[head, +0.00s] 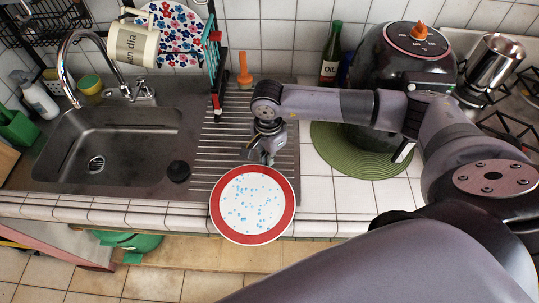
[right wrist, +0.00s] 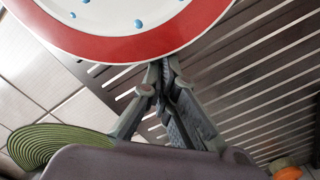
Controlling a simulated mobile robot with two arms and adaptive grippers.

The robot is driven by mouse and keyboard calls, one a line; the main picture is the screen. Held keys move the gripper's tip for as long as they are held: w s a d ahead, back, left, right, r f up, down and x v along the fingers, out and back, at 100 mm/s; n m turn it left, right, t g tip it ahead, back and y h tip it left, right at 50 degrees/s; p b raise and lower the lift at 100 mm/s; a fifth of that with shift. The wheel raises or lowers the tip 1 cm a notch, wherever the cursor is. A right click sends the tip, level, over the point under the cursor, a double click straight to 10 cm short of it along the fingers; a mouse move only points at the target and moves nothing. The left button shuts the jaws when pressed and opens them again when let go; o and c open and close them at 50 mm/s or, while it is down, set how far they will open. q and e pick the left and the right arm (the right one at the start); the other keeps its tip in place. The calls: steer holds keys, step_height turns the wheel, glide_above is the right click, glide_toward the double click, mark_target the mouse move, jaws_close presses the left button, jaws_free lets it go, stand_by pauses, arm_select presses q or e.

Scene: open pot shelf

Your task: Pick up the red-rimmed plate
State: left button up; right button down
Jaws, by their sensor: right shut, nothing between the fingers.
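The red-rimmed plate (head: 229,228) is white inside with small blue spots. In the head view it shows at the front end of the ribbed drainboard and covers part of the counter's front edge. My right gripper (head: 267,158) is just behind the plate's back rim, over the drainboard. In the right wrist view the plate's red rim (right wrist: 135,49) crosses the top, and my right gripper's fingertips (right wrist: 163,68) are close together beside it, with nothing between them. I cannot tell whether they touch the rim. My left gripper is not in view.
The sink (head: 110,145) lies left of the drainboard (head: 225,140). A dark round appliance (head: 375,55) stands on a green mat (head: 335,150) at right, near a green oil bottle (head: 331,55). A cream jug (head: 135,40) and a patterned plate (head: 175,30) are at back left.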

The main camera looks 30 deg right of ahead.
steer(key=shift+a+f+b, duration=0.15)
steer(key=shift+a+b, duration=0.4)
steer(key=shift+s+a+b, duration=0.15)
steer(key=shift+a+b, duration=0.2)
steer(key=shift+a, duration=0.15)
